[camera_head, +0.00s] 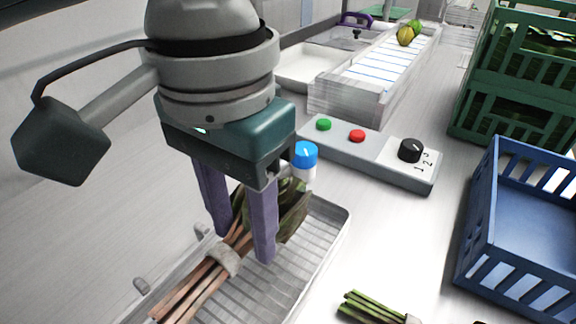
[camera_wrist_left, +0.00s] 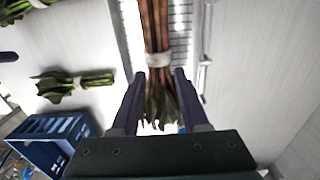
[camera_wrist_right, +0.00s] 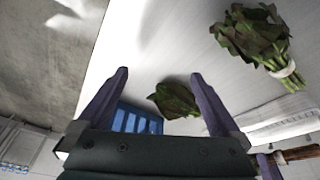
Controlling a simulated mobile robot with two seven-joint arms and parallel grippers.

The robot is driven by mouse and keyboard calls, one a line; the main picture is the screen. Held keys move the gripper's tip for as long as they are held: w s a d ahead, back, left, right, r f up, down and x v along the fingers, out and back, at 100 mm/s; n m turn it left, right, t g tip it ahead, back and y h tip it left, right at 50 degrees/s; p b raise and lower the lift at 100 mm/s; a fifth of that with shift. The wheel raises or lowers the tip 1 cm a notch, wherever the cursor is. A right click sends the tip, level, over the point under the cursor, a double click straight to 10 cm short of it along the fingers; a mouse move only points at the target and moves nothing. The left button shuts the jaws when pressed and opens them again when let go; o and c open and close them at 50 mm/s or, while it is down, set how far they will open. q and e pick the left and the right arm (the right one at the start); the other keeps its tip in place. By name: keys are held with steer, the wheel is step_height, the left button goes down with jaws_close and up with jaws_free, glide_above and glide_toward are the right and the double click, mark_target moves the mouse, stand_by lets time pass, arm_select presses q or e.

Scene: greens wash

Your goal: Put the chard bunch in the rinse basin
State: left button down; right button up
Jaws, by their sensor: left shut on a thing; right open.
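The chard bunch, with reddish stems (camera_head: 190,290), a pale band and dark green leaves, lies lengthwise over a metal basin with a ribbed floor (camera_head: 318,245). My left gripper (camera_head: 245,247) points down from above, its purple fingers on either side of the bunch near the band and leaves. It is shut on the bunch. In the left wrist view the stems (camera_wrist_left: 154,25) run up from between the fingers. I cannot tell whether the bunch touches the basin floor. My right gripper (camera_wrist_right: 160,73) is open and empty, seen only in its own wrist view.
Another green bunch (camera_head: 372,306) lies on the counter at the front. A blue crate (camera_head: 515,240) and green crates (camera_head: 508,75) stand on the right. A control panel (camera_head: 370,152) with buttons and a blue-capped container (camera_head: 305,160) are behind the basin.

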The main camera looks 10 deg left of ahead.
mark_target(252, 279)
arm_select(q)
steer(key=shift+f+b, duration=0.6)
steer(key=shift+f, duration=2.5)
arm_select(e)
steer(key=shift+f, duration=0.75)
arm_select(q)
steer(key=shift+f, duration=0.1)
steer(key=shift+c, duration=2)
jaws_free()
arm_select(e)
steer(key=shift+a, duration=0.1)
arm_select(q)
step_height(252, 279, up, 12)
steer(key=p, duration=0.2)
steer(key=shift+p, duration=0.3)
arm_select(e)
step_height(252, 279, up, 3)
steer(key=shift+f, duration=0.2)
